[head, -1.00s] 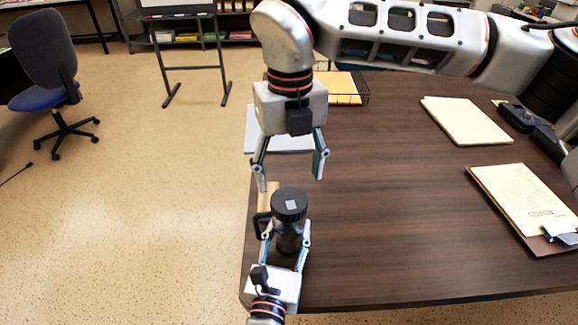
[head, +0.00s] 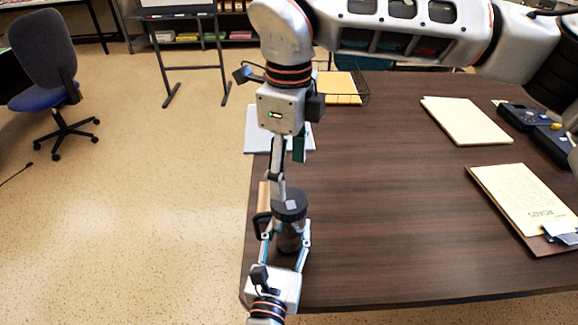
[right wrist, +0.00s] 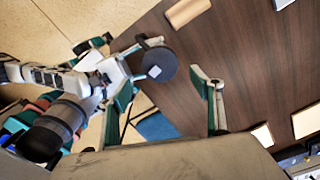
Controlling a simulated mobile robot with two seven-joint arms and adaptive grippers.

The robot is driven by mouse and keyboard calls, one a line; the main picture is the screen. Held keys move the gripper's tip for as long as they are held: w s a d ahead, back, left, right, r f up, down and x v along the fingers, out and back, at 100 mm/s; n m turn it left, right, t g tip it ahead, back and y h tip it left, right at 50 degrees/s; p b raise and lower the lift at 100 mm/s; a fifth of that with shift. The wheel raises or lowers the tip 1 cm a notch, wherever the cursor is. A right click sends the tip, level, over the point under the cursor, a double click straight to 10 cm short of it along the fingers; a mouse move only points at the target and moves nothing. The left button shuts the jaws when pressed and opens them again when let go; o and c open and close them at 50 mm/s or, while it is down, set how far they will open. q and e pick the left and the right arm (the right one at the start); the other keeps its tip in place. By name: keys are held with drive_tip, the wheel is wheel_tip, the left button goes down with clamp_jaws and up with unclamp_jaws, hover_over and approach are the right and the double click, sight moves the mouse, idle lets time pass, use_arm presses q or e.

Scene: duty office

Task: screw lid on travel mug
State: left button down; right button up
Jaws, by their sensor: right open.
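The dark travel mug (head: 289,238) stands upright near the table's left front edge, its handle towards the left. The black round lid (head: 290,207), with a pale square on top, sits on the mug's mouth; I cannot tell how tightly. My left gripper (head: 285,243) comes from the front, with its fingers on both sides of the mug body. My right gripper (head: 288,178) points down from above, open and empty, just above and behind the lid. In the right wrist view the lid (right wrist: 153,60) shows beside the left finger, off-centre between the open fingers.
A tan block (head: 263,195) lies at the table's left edge behind the mug. A pale flat item (head: 255,135) and a wire tray (head: 350,90) are farther back. A clipboard (head: 525,205) and folder (head: 465,120) lie right. The table's middle (head: 400,220) is clear.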

sight(289, 200)
drive_tip(key=shift+f, duration=0.1)
drive_tip(key=shift+f, duration=3.9)
drive_tip(key=c, duration=1.2)
drive_tip(key=shift+o, duration=0.2)
drive_tip(key=o, duration=1.3)
wheel_tip(289, 200, up, 12)
drive_tip(key=shift+r, duration=0.1)
